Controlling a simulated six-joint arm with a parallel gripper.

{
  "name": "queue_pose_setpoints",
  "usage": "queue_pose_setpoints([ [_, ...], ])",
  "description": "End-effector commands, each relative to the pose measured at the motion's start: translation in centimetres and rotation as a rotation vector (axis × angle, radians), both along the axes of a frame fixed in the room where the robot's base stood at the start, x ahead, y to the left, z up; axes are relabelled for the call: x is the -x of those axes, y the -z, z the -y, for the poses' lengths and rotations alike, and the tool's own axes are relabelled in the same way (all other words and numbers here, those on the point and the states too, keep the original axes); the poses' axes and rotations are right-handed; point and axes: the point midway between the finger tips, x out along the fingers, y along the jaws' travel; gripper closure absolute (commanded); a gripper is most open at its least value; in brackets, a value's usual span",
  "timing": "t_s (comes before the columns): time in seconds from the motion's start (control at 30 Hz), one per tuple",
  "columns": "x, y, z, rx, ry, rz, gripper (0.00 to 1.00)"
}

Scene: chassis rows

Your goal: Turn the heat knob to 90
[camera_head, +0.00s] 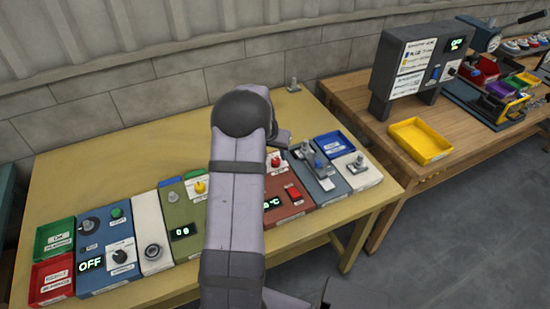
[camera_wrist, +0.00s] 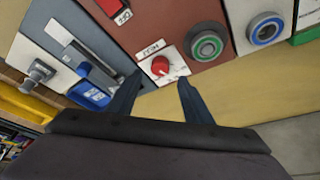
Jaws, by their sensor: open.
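The heat knob (camera_wrist: 160,66) is a round red knob on a white label plate, which appears upside down in the wrist view. It sits on a brownish-red panel (camera_wrist: 185,22). The knob also shows in the head view (camera_head: 275,162), just right of my arm. My gripper (camera_wrist: 160,80) is open, and its two dark fingers reach toward the plate, one on each side of the knob in the picture. I cannot tell whether they touch it. A green display (camera_head: 272,203) on the red panel shows "°C", but its digits are hidden by my arm.
A red switch (camera_head: 293,193) is on the same panel. A green-ringed round dial (camera_wrist: 207,46) sits close beside the knob. The bench's back strip (camera_head: 150,140) is mostly clear.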

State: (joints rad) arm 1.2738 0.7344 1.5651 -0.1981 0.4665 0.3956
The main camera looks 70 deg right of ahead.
Motion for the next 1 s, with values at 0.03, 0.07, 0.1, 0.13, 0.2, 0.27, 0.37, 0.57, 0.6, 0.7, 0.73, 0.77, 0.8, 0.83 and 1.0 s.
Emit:
queue_pose_setpoints([
  [0.03,0.0,0.5,0.1,-0.004,0.0,-0.001,0.54],
  [0.07,0.0,0.8,0.2,-0.004,0.0,-0.001,0.54],
  [0.1,0.0,1.2,0.5,-0.003,0.0,-0.001,0.54],
  [0.13,0.0,1.5,0.6,-0.003,0.0,-0.001,0.54],
  [0.2,0.0,2.3,0.9,-0.004,0.0,-0.001,0.54],
  [0.27,0.0,2.9,1.1,-0.004,0.0,-0.001,0.54],
  [0.37,0.0,3.7,1.6,-0.002,0.0,-0.001,0.54],
  [0.57,-0.1,4.9,2.0,-0.001,0.0,-0.001,0.54],
  [0.6,-0.1,5.0,2.1,-0.001,0.0,-0.001,0.54],
  [0.7,-0.1,5.2,2.1,-0.001,-0.001,-0.001,0.54],
  [0.73,-0.1,5.2,2.1,-0.001,-0.001,-0.001,0.54],
  [0.77,-0.1,5.2,2.1,-0.001,-0.001,-0.001,0.54],
  [0.8,-0.1,5.2,2.1,-0.001,-0.001,-0.001,0.54],
  [0.83,-0.1,5.2,2.1,0.0,-0.001,0.0,0.54],
  [1.0,-0.1,5.2,2.1,0.0,-0.001,0.0,0.68],
])
